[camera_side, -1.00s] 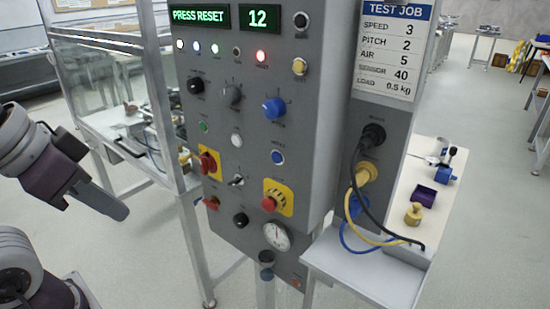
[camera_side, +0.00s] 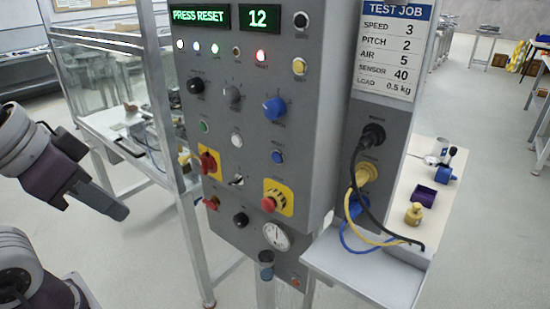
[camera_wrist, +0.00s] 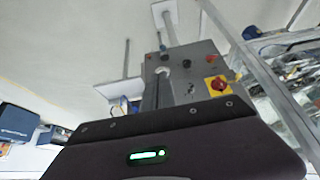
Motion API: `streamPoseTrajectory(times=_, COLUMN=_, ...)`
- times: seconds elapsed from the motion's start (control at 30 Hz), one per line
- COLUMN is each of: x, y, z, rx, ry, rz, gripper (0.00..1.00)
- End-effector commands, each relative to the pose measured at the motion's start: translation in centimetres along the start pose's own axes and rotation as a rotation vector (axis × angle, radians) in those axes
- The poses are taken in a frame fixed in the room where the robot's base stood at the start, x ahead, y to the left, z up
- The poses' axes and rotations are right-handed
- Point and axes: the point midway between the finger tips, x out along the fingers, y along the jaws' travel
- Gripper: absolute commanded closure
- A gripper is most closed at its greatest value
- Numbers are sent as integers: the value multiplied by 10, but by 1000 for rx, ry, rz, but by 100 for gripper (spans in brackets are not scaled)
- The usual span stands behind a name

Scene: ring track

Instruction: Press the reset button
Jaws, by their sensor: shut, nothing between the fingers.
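The grey control panel (camera_side: 245,60) stands upright in the middle of the side view. Its green display (camera_side: 201,16) reads "PRESS RESET" and the one beside it reads 12. A small blue push button (camera_side: 278,157) sits below the large blue knob (camera_side: 274,108); its label is too small to read surely. A white button (camera_side: 236,140) and a green button (camera_side: 204,127) lie to its left. My gripper (camera_side: 122,212) is shut and empty, left of the panel and apart from it, pointing down to the right. Its shut fingers also show in the wrist view (camera_wrist: 170,92).
Red knobs on yellow plates (camera_side: 208,162) and a red mushroom button (camera_side: 268,204) stick out low on the panel. Black, yellow and blue cables (camera_side: 376,228) hang at the right above a shelf. A glass-walled frame (camera_side: 105,80) stands behind, at the left.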

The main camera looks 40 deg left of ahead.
Motion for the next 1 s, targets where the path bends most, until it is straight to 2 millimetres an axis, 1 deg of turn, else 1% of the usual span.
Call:
streamPoseTrajectory(times=0.07, x=0, y=0, z=0, rx=2, ry=0, rz=0, gripper=100)
streamPoseTrajectory(times=0.13, x=4, y=0, z=-6, rx=21, ry=6, rz=4, gripper=100)
streamPoseTrajectory(times=0.17, x=7, y=1, z=-11, rx=39, ry=10, rz=6, gripper=100)
streamPoseTrajectory(times=0.23, x=20, y=2, z=-29, rx=106, ry=32, rz=15, gripper=100)
streamPoseTrajectory(times=0.27, x=27, y=3, z=-39, rx=144, ry=47, rz=18, gripper=100)
streamPoseTrajectory(times=0.3, x=39, y=5, z=-54, rx=201, ry=69, rz=21, gripper=100)
streamPoseTrajectory(times=0.37, x=58, y=8, z=-74, rx=292, ry=105, rz=22, gripper=100)
streamPoseTrajectory(times=0.4, x=70, y=11, z=-87, rx=353, ry=130, rz=21, gripper=100)
streamPoseTrajectory(times=0.5, x=101, y=19, z=-113, rx=497, ry=189, rz=9, gripper=100)
streamPoseTrajectory(times=0.6, x=125, y=26, z=-131, rx=616, ry=239, rz=-9, gripper=100)
streamPoseTrajectory(times=0.73, x=142, y=32, z=-143, rx=704, ry=281, rz=-27, gripper=100)
streamPoseTrajectory(times=0.83, x=145, y=33, z=-146, rx=725, ry=293, rz=-33, gripper=100)
streamPoseTrajectory(times=1.0, x=145, y=33, z=-146, rx=724, ry=295, rz=-34, gripper=100)
